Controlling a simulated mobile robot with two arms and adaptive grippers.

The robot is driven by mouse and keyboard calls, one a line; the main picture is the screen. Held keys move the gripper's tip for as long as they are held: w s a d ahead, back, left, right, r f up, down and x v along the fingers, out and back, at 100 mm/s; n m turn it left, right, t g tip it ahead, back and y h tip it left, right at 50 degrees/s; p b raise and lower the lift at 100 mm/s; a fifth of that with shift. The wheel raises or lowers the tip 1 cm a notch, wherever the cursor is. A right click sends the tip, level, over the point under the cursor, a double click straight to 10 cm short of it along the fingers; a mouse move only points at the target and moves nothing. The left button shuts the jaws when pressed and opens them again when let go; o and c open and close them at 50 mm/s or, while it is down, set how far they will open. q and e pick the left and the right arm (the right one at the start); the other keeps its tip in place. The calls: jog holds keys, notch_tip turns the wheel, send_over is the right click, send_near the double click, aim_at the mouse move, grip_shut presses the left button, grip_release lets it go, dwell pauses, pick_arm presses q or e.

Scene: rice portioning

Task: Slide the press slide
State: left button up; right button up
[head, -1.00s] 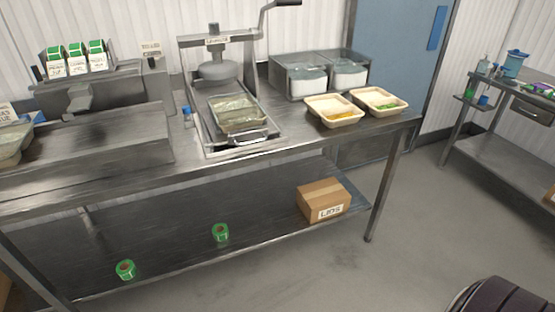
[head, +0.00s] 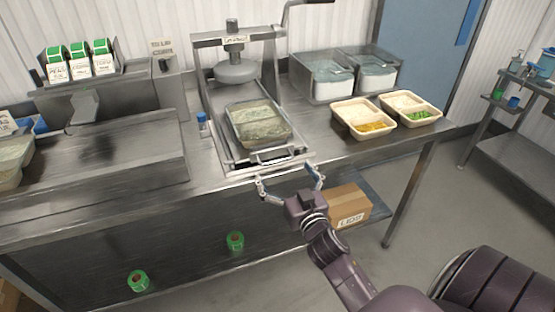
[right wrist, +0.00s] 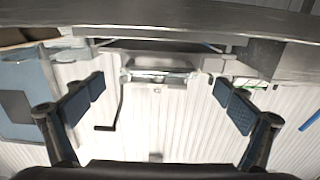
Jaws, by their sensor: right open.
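The press slide (head: 232,156) is a metal tray on the steel table, pulled toward the front edge, with a bar handle (head: 272,156) at its near end. A film-covered tray of food (head: 260,124) sits on it, in front of the round plate of the press (head: 237,72). My right gripper (head: 290,184) is open and empty, just in front of and below the handle, apart from it. In the right wrist view, which appears upside down, the two fingers (right wrist: 160,100) are spread wide. My left gripper is not in view.
Two food trays (head: 336,108) and clear bins (head: 313,86) stand right of the press. A blue-capped bottle (head: 202,122) stands close on its left. A lower shelf holds a cardboard box (head: 350,208) and green rolls (head: 235,240). The front table edge lies near my gripper.

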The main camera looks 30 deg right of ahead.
aim_at(278, 162)
jog(key=x, duration=0.4)
jog(key=shift+w+d+p, duration=0.1)
jog(key=shift+w+p, duration=0.2)
jog(key=shift+w, duration=0.15)
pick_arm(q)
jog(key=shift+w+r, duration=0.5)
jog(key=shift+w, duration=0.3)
